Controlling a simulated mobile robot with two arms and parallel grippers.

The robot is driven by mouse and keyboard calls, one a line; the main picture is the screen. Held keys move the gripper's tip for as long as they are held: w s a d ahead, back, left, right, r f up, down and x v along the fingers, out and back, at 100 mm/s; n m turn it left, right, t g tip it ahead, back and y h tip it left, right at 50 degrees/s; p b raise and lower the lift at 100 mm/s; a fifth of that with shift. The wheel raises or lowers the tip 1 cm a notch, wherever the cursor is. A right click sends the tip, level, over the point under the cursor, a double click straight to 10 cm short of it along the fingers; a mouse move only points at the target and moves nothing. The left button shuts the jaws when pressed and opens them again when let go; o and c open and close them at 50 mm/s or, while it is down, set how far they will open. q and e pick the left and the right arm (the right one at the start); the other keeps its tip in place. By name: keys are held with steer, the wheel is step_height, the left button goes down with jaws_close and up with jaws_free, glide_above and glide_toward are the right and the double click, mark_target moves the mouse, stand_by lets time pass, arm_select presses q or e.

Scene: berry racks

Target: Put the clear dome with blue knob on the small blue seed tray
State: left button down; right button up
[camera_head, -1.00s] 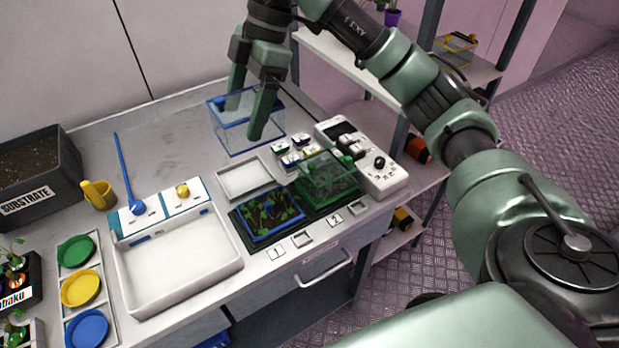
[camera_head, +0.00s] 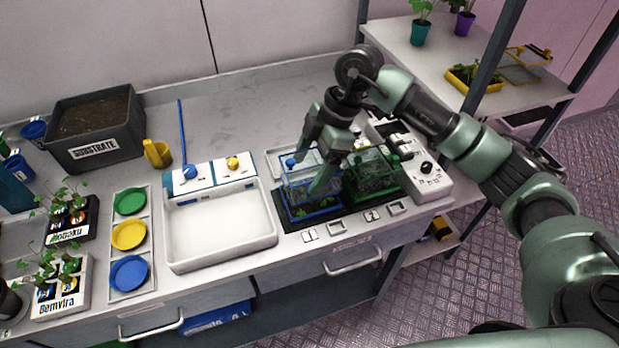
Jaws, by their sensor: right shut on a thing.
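The clear dome with blue edges (camera_head: 296,182) is over the small blue seed tray (camera_head: 318,215), lined up with it. Its blue knob seems to show at its upper left. My right gripper (camera_head: 312,166) is shut on the dome from above, one finger in front of it. I cannot tell whether the dome's lower rim touches the tray or hangs slightly above it. The seedlings in the tray are partly hidden by the dome and the finger. My left gripper is not in view.
A green tray under a clear green-edged dome (camera_head: 372,172) stands close on the right. A white basin (camera_head: 222,255) is on the left. A white device with a black knob (camera_head: 427,178) stands beyond the green dome. The bench at the back is clear.

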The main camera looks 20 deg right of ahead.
step_height(320, 180, down, 4)
steer(key=shift+s+p, duration=0.1)
steer(key=shift+p, duration=0.25)
steer(key=shift+f, duration=0.1)
steer(key=shift+f, duration=0.1)
steer(key=o, duration=1.4)
steer(key=shift+d+r, duration=0.2)
steer(key=shift+r, duration=0.2)
steer(key=b+v, duration=0.2)
steer(key=v, duration=0.9)
steer(key=shift+d+r+b, duration=0.1)
steer(key=shift+r+b, duration=0.1)
steer(key=shift+b, duration=0.1)
